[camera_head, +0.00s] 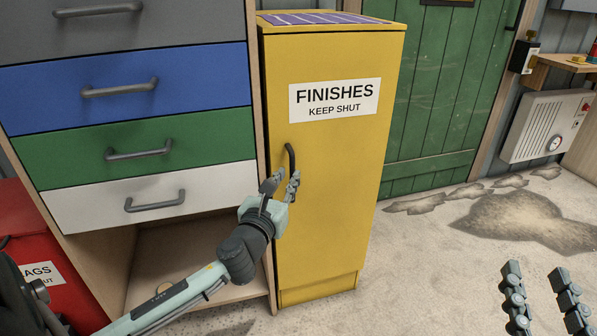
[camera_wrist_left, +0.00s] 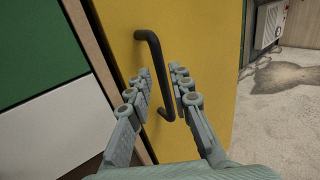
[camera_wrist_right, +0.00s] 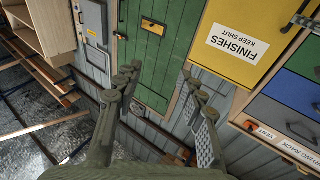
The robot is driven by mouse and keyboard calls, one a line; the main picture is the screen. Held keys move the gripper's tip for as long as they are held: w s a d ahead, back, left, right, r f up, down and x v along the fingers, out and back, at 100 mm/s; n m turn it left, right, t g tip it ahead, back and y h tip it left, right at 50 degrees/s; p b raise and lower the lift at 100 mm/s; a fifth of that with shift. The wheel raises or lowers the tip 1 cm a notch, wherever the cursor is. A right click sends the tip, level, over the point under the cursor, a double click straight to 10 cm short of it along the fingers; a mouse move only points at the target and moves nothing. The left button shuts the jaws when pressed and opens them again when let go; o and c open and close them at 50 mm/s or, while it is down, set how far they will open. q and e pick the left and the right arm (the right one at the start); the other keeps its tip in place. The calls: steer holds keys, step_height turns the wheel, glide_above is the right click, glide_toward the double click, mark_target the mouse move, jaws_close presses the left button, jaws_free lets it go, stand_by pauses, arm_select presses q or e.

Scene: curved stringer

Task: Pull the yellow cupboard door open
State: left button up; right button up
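The yellow cupboard door (camera_head: 335,190) is closed and carries a white "FINISHES KEEP SHUT" label (camera_head: 334,100). Its dark bar handle (camera_head: 290,158) is upright near the door's left edge. In the left wrist view the handle (camera_wrist_left: 150,60) runs down between the fingers. My left gripper (camera_head: 281,180) is open at the handle's lower part, one finger on each side; I cannot tell whether either touches it. My right gripper (camera_head: 541,285) is open and empty at the lower right, away from the cupboard. The right wrist view shows its spread fingers (camera_wrist_right: 158,80) and the cupboard door (camera_wrist_right: 248,40) beyond.
A drawer unit with a blue drawer (camera_head: 125,85) and a white drawer (camera_head: 150,195) stands directly left of the cupboard. A red bin (camera_head: 40,240) is at lower left. A green door (camera_head: 450,90) is behind right. The floor (camera_head: 420,270) to the right is clear.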

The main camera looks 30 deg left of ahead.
mark_target(291, 172)
arm_select(q)
steer(key=shift+x, duration=2.1)
steer(key=shift+f, duration=0.1)
jaws_close()
